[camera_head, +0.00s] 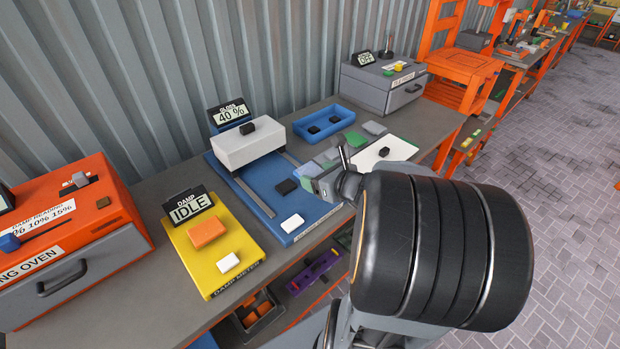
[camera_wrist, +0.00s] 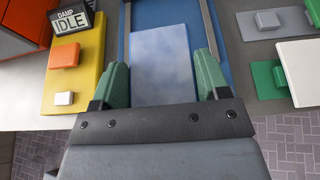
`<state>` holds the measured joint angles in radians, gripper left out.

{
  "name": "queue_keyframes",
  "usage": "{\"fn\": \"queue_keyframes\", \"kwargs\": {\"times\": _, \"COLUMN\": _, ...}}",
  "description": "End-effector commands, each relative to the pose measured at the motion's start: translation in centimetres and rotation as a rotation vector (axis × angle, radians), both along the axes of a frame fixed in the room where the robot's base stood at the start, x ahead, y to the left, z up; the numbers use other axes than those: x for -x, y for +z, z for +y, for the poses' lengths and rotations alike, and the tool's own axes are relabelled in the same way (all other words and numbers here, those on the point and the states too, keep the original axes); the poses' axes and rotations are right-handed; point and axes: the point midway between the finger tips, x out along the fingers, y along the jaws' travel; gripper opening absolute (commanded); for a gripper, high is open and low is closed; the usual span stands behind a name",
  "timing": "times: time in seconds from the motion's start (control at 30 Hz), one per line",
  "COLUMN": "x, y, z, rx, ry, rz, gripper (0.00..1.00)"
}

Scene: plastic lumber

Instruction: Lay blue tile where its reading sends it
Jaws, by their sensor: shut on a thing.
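My gripper (camera_wrist: 162,62) has green fingers and is shut on a flat, pale blue tile (camera_wrist: 160,45), seen between the fingers in the wrist view. In the head view the tile (camera_head: 308,168) shows just beyond my wrist, over the right side of the blue gloss meter. The gloss meter (camera_head: 250,196) has a white block on rails, and its display (camera_head: 231,115) reads 40 %. The yellow damp meter (camera_head: 199,259) stands left of it, and its display (camera_head: 189,207) reads IDLE. Whether the tile touches the surface below is unclear.
A blue tray (camera_head: 336,113), loose green and grey tiles, a white board (camera_head: 377,150) and a grey box (camera_head: 383,82) with a display reading OFF are to the right. My wrist hides part of the bench.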

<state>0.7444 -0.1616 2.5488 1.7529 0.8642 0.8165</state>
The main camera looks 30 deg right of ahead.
Motion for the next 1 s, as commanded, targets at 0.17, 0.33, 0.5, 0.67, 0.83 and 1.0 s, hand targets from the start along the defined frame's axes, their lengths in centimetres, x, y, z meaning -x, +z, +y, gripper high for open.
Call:
{"fn": "queue_keyframes", "kwargs": {"times": 0.17, "x": 0.6, "y": -1.4, "z": -0.1, "rx": -0.004, "ry": 0.001, "rz": 0.009, "gripper": 0.41}}
{"fn": "queue_keyframes", "kwargs": {"times": 0.33, "x": -0.9, "y": -4.2, "z": -1.4, "rx": -0.001, "ry": 0.0, "rz": 0.016, "gripper": 0.41}}
{"fn": "queue_keyframes", "kwargs": {"times": 0.5, "x": -4.7, "y": -5.5, "z": -5.8, "rx": 0.026, "ry": -0.091, "rz": 0.018, "gripper": 0.41}}
{"fn": "queue_keyframes", "kwargs": {"times": 0.67, "x": -7.7, "y": -4.5, "z": -10.2, "rx": 0.038, "ry": -0.224, "rz": 0.013, "gripper": 0.41}}
{"fn": "queue_keyframes", "kwargs": {"times": 0.83, "x": -8.9, "y": -2.1, "z": -13.0, "rx": 0.031, "ry": -0.336, "rz": -0.003, "gripper": 0.41}}
{"fn": "queue_keyframes", "kwargs": {"times": 1.0, "x": -10.4, "y": -2.7, "z": -14.8, "rx": 0.005, "ry": -0.396, "rz": 0.005, "gripper": 0.41}}
